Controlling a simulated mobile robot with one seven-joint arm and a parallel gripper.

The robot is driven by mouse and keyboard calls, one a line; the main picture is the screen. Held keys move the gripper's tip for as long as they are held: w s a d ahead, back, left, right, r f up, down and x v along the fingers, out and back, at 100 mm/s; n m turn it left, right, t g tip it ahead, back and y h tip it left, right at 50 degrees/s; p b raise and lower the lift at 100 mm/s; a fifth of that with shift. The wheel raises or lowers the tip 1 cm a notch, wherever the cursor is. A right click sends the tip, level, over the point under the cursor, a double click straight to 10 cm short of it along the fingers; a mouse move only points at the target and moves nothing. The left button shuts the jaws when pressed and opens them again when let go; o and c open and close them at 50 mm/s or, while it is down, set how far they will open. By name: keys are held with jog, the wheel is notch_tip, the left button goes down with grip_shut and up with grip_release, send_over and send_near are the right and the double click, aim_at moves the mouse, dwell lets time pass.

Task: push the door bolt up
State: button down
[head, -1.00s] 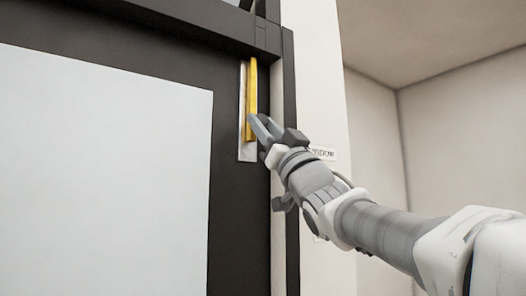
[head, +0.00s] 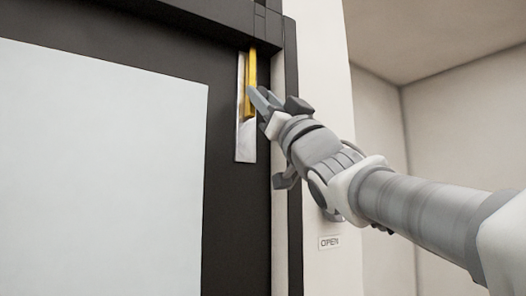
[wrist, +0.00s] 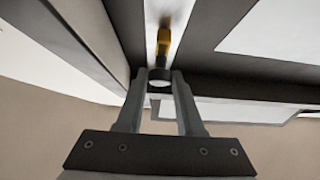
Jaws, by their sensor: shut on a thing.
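The yellow door bolt (head: 251,68) stands upright on a pale metal plate (head: 246,152) near the right edge of the dark door, below the top of the frame. My gripper (head: 257,104) comes from the lower right, with its fingertips at the lower part of the bolt. In the wrist view, my gripper (wrist: 160,82) is shut on a dark rounded end piece in line with the yellow bolt (wrist: 163,38). The bolt's upper end meets the dark frame, and its tip cannot be seen. The fingers hide part of its lower end.
The dark door (head: 225,185) has a large white panel (head: 100,170). The dark frame (head: 205,18) runs across the top. A pale wall (head: 335,90) stands right of the door, with an "OPEN" label (head: 330,242) below my arm. There is free room to the right.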

jog(key=shift+s+r, duration=0.2)
jog(key=shift+r, duration=0.15)
jog(key=c, duration=1)
grip_release()
jog(key=shift+r, duration=0.1)
jog(key=o, duration=0.4)
jog(key=shift+w, duration=0.1)
jog(key=shift+o, duration=0.2)
jog(key=shift+f, duration=0.2)
jog(key=shift+f, duration=0.15)
jog(key=b+v, duration=0.7)
jog(key=v, duration=1)
jog(key=shift+d, duration=0.1)
